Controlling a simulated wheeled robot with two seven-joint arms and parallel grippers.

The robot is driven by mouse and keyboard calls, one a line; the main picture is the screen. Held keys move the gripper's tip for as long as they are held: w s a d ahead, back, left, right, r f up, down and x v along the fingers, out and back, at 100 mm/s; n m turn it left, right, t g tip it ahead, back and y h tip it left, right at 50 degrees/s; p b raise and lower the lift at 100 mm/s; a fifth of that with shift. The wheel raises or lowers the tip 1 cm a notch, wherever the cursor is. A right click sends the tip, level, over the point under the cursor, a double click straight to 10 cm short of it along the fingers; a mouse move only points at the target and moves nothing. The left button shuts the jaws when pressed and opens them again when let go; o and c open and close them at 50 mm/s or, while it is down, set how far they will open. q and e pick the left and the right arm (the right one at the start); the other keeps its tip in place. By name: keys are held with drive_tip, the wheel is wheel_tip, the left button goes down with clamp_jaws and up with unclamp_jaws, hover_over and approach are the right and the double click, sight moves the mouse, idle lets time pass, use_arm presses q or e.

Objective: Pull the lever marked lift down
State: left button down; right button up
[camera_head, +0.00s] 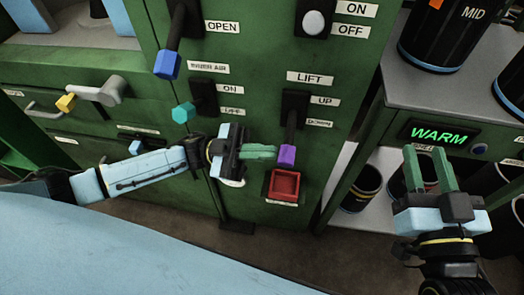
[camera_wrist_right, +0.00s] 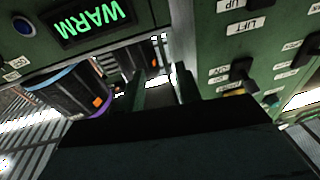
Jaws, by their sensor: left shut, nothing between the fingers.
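The lift lever (camera_head: 290,134) is a black handle with a purple end (camera_head: 287,156), on the green panel under the LIFT label (camera_head: 310,77). It points down, with its end below the DOWN label (camera_head: 319,124). My left gripper (camera_head: 275,152) is shut and empty, with its green fingertips right beside the purple end; I cannot tell whether they touch. My right gripper (camera_head: 425,150) is open and empty, away to the right in front of the shelf. The LIFT label also shows upside down in the right wrist view (camera_wrist_right: 252,27).
A red tray (camera_head: 284,200) sits just below the lever. Levers with a teal end (camera_head: 183,113) and a blue end (camera_head: 167,65) are to the left. A WARM display (camera_head: 438,134) and black cans (camera_head: 360,188) are on the shelf unit at right.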

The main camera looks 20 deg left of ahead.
use_arm(q)
drive_tip(key=a+f+m, duration=0.1)
drive_tip(key=a+f, duration=0.3)
drive_tip(key=a, duration=0.2)
drive_tip(key=shift+w+a+g, duration=0.3)
drive_tip(key=shift+w+g, duration=0.05)
drive_tip(key=shift+g, duration=0.05)
use_arm(e)
drive_tip(key=shift+r+y, duration=0.3)
drive_tip(key=shift+r, duration=0.15)
